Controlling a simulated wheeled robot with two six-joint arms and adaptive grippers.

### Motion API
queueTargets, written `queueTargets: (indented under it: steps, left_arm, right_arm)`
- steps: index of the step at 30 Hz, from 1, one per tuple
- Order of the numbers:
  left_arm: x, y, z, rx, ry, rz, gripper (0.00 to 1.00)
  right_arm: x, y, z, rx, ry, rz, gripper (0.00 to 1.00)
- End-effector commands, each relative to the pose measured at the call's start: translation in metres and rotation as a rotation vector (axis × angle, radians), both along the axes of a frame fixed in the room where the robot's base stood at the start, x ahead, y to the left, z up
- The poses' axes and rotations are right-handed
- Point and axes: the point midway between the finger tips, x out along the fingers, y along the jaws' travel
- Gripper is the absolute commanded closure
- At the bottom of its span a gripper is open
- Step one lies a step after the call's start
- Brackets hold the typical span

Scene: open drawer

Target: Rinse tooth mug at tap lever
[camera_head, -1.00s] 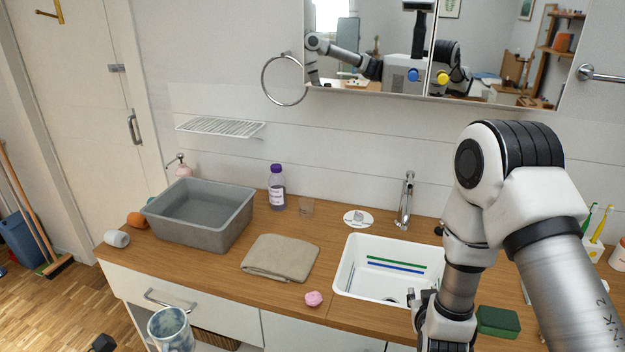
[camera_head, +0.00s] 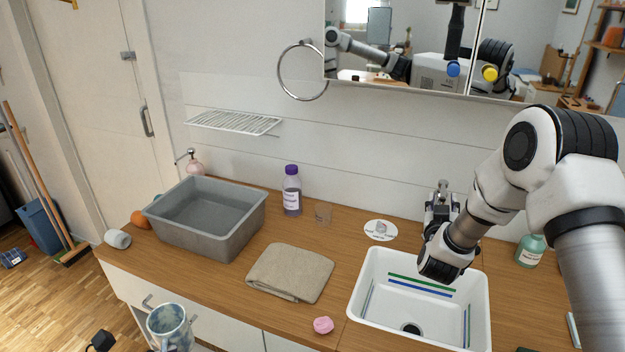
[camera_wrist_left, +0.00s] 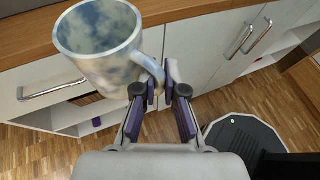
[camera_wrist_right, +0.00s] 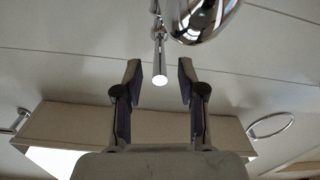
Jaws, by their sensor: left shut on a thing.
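The tooth mug (camera_head: 169,324), marbled blue and white, is at the bottom left in front of the counter, and it also shows in the left wrist view (camera_wrist_left: 98,45). My left gripper (camera_wrist_left: 162,87) is shut on its handle; the mug looks roughly upright, its mouth up. My right gripper (camera_head: 441,200) is at the tap behind the basin and hides most of it. In the right wrist view the chrome tap (camera_wrist_right: 200,18) is at the top, and the tap lever (camera_wrist_right: 159,65) points between the open fingers (camera_wrist_right: 159,75), with gaps on both sides.
The white basin (camera_head: 362,285) is below my right arm. A mirror cabinet hangs above.

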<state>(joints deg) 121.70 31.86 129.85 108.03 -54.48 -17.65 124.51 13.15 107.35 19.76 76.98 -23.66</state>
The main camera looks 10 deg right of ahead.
Motion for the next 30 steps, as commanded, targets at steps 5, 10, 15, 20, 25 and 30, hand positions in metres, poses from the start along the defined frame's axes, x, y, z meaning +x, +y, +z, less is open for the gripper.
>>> queueTargets:
  steps: [5,10,15,20,25,30]
  left_arm:
    - [0.000,0.000,0.005,-0.001,-0.001,0.000,1.00]
    - [0.000,0.000,0.005,-0.001,-0.001,0.000,1.00]
    - [0.000,0.000,0.005,-0.001,-0.001,0.000,1.00]
    - [0.000,0.000,0.005,-0.001,-0.001,0.000,1.00]
    - [0.000,0.000,0.004,-0.001,-0.001,0.000,1.00]
    - [0.000,0.000,0.002,0.000,-0.001,0.000,1.00]
  right_arm:
    - [0.016,-0.010,0.001,0.000,0.000,0.000,0.60]
    - [0.018,-0.011,0.000,0.000,0.000,0.000,0.60]
    - [0.018,-0.010,0.000,0.000,0.000,0.001,0.92]
    - [0.018,-0.010,0.000,0.000,0.000,0.001,1.00]
    - [0.017,-0.013,-0.001,0.001,0.001,0.020,1.00]
    - [0.012,-0.023,-0.001,0.005,-0.001,0.128,1.00]
